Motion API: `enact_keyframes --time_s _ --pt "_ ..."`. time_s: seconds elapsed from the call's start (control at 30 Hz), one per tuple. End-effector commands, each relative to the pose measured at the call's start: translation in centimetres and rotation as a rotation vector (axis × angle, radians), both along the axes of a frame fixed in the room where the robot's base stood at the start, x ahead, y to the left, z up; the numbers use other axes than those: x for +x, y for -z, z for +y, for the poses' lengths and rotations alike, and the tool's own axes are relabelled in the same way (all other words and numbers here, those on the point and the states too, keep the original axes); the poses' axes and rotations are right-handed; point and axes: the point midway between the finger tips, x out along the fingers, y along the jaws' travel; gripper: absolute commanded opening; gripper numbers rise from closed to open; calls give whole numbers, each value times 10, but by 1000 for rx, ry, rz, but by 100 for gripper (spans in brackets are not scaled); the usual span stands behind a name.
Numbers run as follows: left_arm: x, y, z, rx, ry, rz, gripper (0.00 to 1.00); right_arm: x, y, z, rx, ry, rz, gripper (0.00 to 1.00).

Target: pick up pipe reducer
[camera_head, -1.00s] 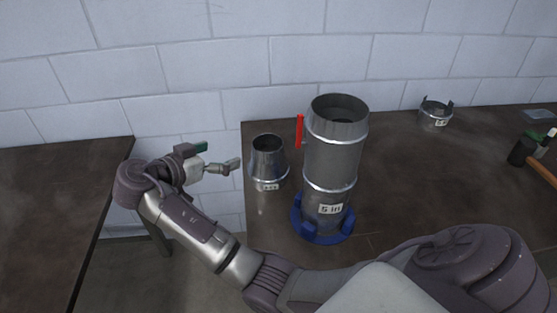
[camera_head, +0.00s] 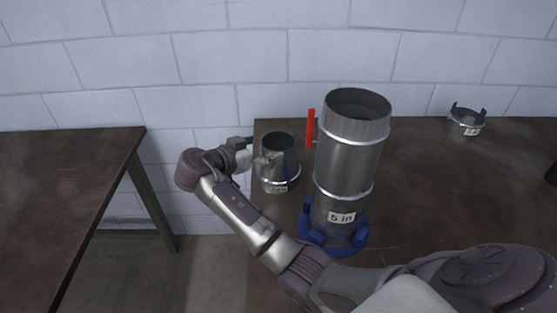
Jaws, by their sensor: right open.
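The pipe reducer (camera_head: 280,172) is a small grey metal cone, narrower at the top, with a label low on its front. It stands upright on the dark table, at its left end. My right gripper (camera_head: 262,149) is open at the reducer's upper left side. One finger is in front of its wall, and the other, with a green pad, is at its far left. I cannot tell whether either finger touches it. My left gripper is not in view.
A tall metal duct (camera_head: 347,155) marked "5 in" stands in a blue holder (camera_head: 333,241) just right of the reducer, with a red handle (camera_head: 310,128). A short metal collar (camera_head: 464,124) is at back right. A gap separates the left table (camera_head: 65,190).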

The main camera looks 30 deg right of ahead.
Motion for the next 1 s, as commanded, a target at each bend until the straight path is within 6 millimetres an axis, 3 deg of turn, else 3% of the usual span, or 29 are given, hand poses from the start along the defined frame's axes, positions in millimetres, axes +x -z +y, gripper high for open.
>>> enact_keyframes --time_s 0.23,0.5,0.8,1.0 --pt "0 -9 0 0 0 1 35 5 3 -18 -2 1 2 100" --pt "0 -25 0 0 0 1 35 17 15 -53 -1 3 2 100" --pt "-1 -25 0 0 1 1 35 19 19 -57 1 -1 0 100" --pt "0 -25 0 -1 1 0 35 19 19 -57 1 0 0 68"
